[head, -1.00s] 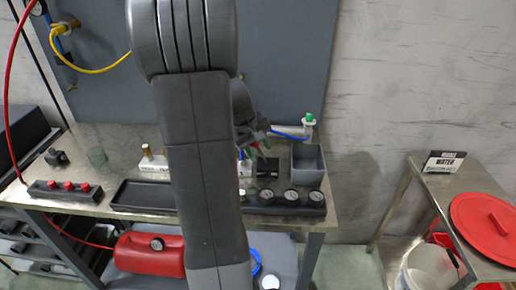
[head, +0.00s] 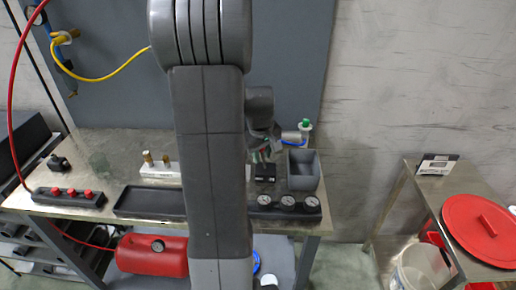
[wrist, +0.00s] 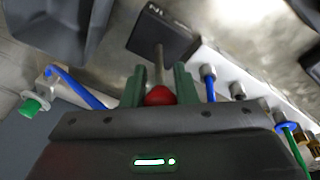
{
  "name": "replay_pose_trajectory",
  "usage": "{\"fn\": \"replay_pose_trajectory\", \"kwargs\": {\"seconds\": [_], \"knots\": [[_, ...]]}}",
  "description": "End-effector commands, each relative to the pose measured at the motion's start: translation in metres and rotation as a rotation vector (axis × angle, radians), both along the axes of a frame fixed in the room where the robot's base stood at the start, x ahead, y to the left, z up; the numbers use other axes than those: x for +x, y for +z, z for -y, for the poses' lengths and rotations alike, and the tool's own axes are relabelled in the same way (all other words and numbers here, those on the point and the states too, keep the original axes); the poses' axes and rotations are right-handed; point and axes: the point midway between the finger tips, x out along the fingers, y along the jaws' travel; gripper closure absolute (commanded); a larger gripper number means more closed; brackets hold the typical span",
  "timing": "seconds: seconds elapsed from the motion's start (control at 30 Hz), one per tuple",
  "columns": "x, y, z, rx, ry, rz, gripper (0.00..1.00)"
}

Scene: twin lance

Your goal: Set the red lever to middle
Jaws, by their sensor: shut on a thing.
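The red lever has a red ball knob (wrist: 160,96) on a thin metal shaft, rising from a small black box (wrist: 160,36) with white lettering. In the wrist view my gripper (wrist: 160,78) has one green finger on each side of the knob and is shut on it. In the head view my gripper (head: 263,154) is just above the black box (head: 265,172) on the bench, partly behind my arm. The knob and the lever's exact angle are hard to make out there.
A grey open bin (head: 304,184) stands right beside the box. A row of gauges (head: 288,204) lies in front. A white manifold with blue and green hoses (wrist: 240,92) runs close to the gripper. A black tray (head: 150,201) lies to the left.

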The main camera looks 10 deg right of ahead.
Motion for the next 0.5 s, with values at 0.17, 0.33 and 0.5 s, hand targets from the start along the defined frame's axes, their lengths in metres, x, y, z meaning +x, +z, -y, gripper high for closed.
{"fn": "replay_pose_trajectory", "kwargs": {"seconds": [0.17, 0.33, 0.5], "knots": [[-0.0027, 0.0008, 0.0088, 0.091, -0.007, 0.025, 1.0], [-0.0034, 0.0004, 0.0121, 0.147, -0.003, 0.043, 1.0], [-0.0035, 0.0004, 0.0123, 0.161, 0.0, 0.048, 1.0]]}}
